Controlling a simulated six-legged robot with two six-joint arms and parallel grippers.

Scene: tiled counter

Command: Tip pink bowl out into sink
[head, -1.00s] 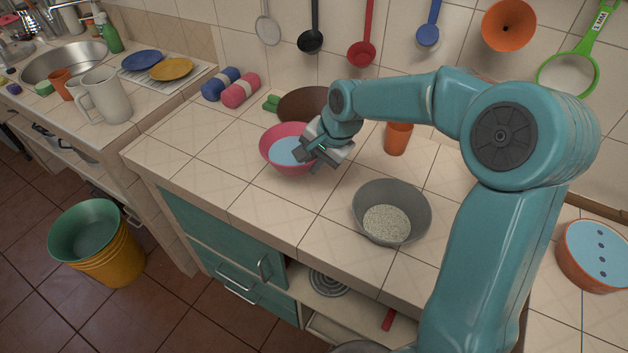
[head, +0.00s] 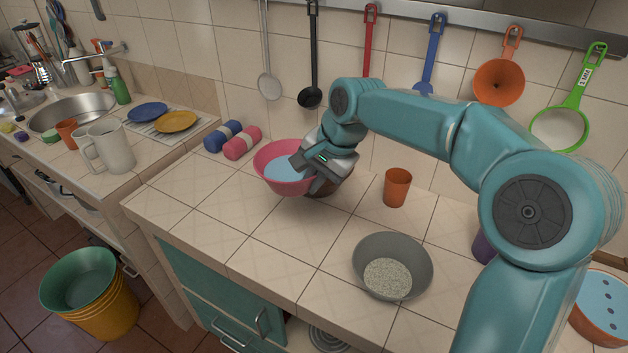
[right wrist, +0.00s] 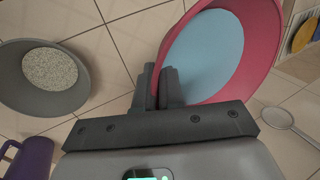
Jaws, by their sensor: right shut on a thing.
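The pink bowl (head: 262,160) holds a light blue liquid or filling and is in the grip of my right gripper (head: 304,172). The gripper is shut on the bowl's rim. The bowl appears held a little above the tiled counter, roughly level. In the right wrist view the pink bowl (right wrist: 262,50) fills the upper right, its rim between the finger pads (right wrist: 158,88). The sink (head: 72,110) is a round metal basin in the left counter, well left of the bowl. My left gripper is not in view.
A white jug (head: 112,150), an orange cup (head: 67,131) and blue and yellow plates (head: 176,121) stand near the sink. A grey bowl of grains (head: 410,250) and an orange cup (head: 397,188) stand right of the pink bowl.

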